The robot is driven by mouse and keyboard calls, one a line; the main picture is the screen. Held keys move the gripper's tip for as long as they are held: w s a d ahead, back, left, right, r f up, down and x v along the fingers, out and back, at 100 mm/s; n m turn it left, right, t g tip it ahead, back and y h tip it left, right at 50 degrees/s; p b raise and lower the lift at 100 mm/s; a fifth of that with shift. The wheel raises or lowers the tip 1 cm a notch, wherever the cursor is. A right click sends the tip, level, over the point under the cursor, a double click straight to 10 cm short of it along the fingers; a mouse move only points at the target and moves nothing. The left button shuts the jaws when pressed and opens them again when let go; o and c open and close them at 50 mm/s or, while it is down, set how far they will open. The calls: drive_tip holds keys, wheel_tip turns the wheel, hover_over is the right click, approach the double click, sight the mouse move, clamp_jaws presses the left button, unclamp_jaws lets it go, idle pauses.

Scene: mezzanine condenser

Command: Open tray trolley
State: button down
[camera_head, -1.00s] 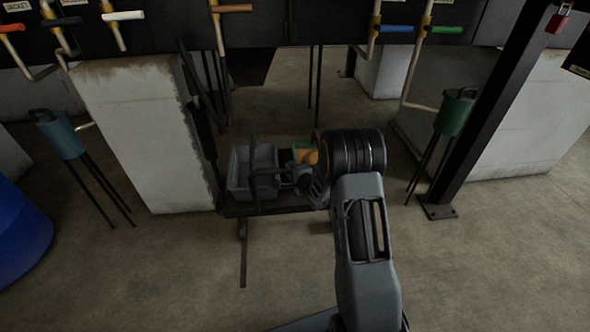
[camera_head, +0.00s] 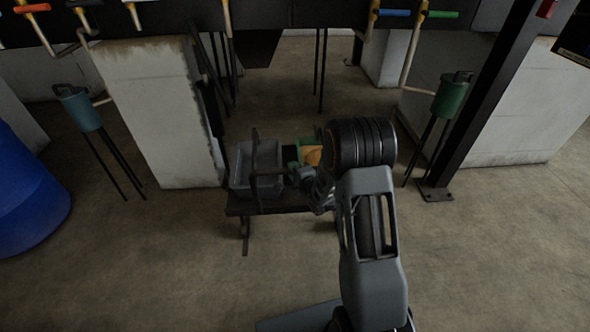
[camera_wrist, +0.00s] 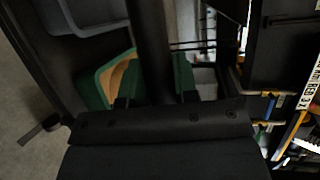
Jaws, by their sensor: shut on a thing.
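The tray trolley (camera_head: 280,206) is a low dark platform on legs in the middle of the head view. A grey tray (camera_head: 241,180) stands on its left part, and a green container with something orange (camera_head: 309,156) is on its right. In the wrist view, the grey tray shows at top left (camera_wrist: 75,25) and the green container below it (camera_wrist: 92,88). My gripper (camera_wrist: 155,90) is shut on a dark bar (camera_wrist: 150,40), which runs up between its fingers. In the head view, my wrist partly hides the trolley's right end.
A pale concrete block (camera_head: 160,115) stands close behind the trolley on the left. A teal pot on legs (camera_head: 78,108), a blue barrel (camera_head: 25,195), a green pot (camera_head: 451,97) and a dark post (camera_head: 478,95) flank it. The floor in front is clear.

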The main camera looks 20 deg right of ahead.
drive_tip(key=c, duration=0.9)
unclamp_jaws()
drive_tip(key=p+v, duration=0.5)
drive_tip(key=v, duration=0.8)
drive_tip(key=shift+s+p, duration=0.35)
drive_tip(key=shift+s, duration=0.05)
